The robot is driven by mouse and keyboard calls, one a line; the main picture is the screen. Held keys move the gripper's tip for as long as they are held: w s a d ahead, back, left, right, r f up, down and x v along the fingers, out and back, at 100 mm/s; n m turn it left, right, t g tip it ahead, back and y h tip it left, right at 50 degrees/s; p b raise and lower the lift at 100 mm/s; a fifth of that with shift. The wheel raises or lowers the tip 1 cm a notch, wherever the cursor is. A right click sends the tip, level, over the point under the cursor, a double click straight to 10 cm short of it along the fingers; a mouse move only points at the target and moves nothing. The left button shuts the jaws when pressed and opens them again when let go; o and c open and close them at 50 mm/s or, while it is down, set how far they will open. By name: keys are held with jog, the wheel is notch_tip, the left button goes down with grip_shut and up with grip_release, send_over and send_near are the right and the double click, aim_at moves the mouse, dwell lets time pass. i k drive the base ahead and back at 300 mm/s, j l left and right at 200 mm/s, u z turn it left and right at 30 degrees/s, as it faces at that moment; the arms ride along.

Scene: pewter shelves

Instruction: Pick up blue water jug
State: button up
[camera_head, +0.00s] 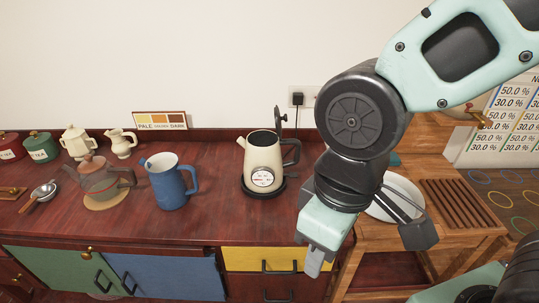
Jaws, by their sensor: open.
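The blue water jug (168,184) stands upright on the dark red wooden counter, left of the middle of the view. Its handle is on its right side and its spout points left. My gripper (366,255) is open and empty, with its fingers spread wide. It is at the right, in front of the counter's right end, well apart from the jug.
A cream electric kettle (262,160) with a raised lid stands between the jug and my gripper. A brown teapot (101,180) is close on the jug's left. A wooden side table (458,214) with a white plate (398,188) is at right. Bare counter (215,205) lies between jug and kettle.

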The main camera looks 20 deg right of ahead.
aim_at(170, 190)
jog(key=i+u, duration=0.1)
jog(key=u, duration=0.3)
jog(key=i+u, duration=0.15)
jog(key=u, duration=0.3)
jog(key=i+l+u, duration=0.1)
jog(key=u, duration=0.3)
